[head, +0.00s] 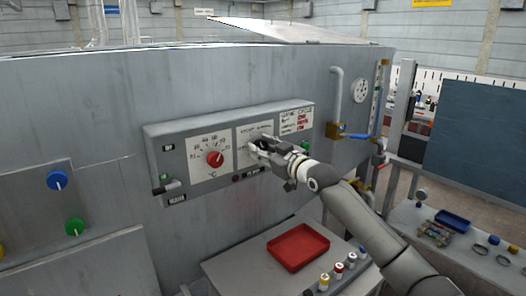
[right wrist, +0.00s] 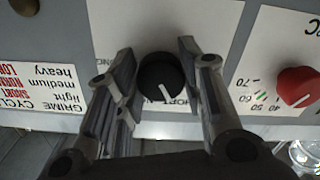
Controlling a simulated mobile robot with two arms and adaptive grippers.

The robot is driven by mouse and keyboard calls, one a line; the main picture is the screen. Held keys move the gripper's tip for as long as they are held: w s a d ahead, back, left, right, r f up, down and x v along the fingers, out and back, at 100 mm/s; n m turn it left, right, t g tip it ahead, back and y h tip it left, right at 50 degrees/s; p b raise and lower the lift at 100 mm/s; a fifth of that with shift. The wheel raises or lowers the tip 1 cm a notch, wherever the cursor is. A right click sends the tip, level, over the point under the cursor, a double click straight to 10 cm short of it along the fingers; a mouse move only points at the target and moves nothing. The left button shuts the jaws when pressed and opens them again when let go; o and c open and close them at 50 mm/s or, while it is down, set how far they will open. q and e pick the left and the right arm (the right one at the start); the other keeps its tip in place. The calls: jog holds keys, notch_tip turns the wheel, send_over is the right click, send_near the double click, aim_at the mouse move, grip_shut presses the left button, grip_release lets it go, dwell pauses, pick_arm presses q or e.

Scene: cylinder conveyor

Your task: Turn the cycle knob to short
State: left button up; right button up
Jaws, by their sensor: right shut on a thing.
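The cycle knob (right wrist: 160,80) is black and round with a white pointer line, on a pale plate of the grey control panel (head: 160,133). In the right wrist view the panel appears upside down. The pointer slants down and slightly right there, towards partly hidden lettering that seems to read SHORT. My right gripper (head: 262,145) is at this plate and hides the knob in the head view. In the right wrist view its fingers (right wrist: 156,58) stand on both sides of the knob, shut on it. My left gripper is not in view.
A red temperature knob (head: 214,159) sits beside the cycle plate. A grime and cycle card (head: 296,118) is on the other side. Below are a red tray (head: 298,247) and several small capped cylinders. Pipes and a gauge (head: 361,91) are at the right.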

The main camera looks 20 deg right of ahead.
dwell(0.4)
jog(key=o, duration=1)
jog(key=shift+o, duration=0.2)
jog(key=v, duration=1.2)
